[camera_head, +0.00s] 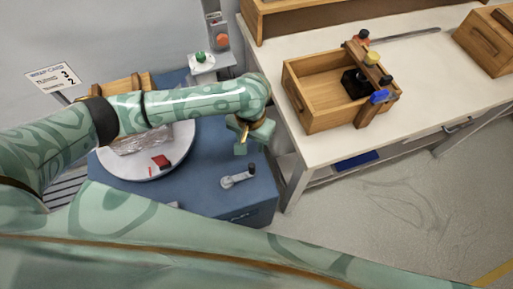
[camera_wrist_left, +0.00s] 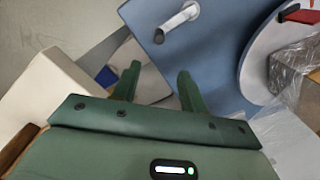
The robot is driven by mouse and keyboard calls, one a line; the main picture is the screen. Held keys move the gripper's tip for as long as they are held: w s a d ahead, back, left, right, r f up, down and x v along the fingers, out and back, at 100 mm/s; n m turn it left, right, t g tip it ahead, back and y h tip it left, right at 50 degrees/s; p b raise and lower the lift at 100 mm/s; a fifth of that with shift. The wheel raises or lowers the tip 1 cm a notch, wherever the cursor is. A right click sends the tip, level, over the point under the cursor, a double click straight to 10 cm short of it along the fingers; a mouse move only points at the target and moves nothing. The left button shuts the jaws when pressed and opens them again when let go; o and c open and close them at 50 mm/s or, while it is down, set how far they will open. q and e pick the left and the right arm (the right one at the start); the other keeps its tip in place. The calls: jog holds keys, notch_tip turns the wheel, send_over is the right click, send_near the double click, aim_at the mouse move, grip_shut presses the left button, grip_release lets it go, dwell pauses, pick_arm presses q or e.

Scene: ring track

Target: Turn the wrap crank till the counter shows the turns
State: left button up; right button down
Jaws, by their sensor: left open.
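The wrap crank (camera_head: 238,177) is a small grey arm with a knob on top of the blue machine base (camera_head: 200,190). It also shows in the left wrist view (camera_wrist_left: 178,22). My left gripper (camera_head: 245,140) is open and empty, above and behind the crank in the head view, apart from it. Its two green fingers (camera_wrist_left: 158,78) show spread in the left wrist view, with the crank beyond them. A white card (camera_head: 54,76) with "wrap card" and the figures 3 and 2 stands at the left. I cannot make out a counter reading. My right gripper is not in view.
A white turntable (camera_head: 118,171) carries a film-wrapped load (camera_head: 135,143) and a red block (camera_head: 160,162). A green button (camera_head: 200,57) and a red button (camera_head: 221,39) stand behind. The white bench (camera_head: 300,148) on the right holds a wooden box (camera_head: 317,118).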

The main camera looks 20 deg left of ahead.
pick_arm(q)
jog(key=b, duration=0.4)
send_over(252, 164)
jog(key=f, duration=0.6)
jog(key=shift+s+f, duration=0.25)
jog(key=shift+f, duration=0.05)
jog(key=f+b, duration=0.2)
jog(key=f, duration=0.2)
jog(key=f+b, duration=0.3)
jog(key=f, duration=0.1)
jog(key=shift+w+f, duration=0.2)
jog(key=shift+f, duration=0.1)
jog(key=shift+f+b, duration=0.25)
jog(key=shift+b, duration=0.15)
jog(key=shift+f, duration=0.15)
grip_shut()
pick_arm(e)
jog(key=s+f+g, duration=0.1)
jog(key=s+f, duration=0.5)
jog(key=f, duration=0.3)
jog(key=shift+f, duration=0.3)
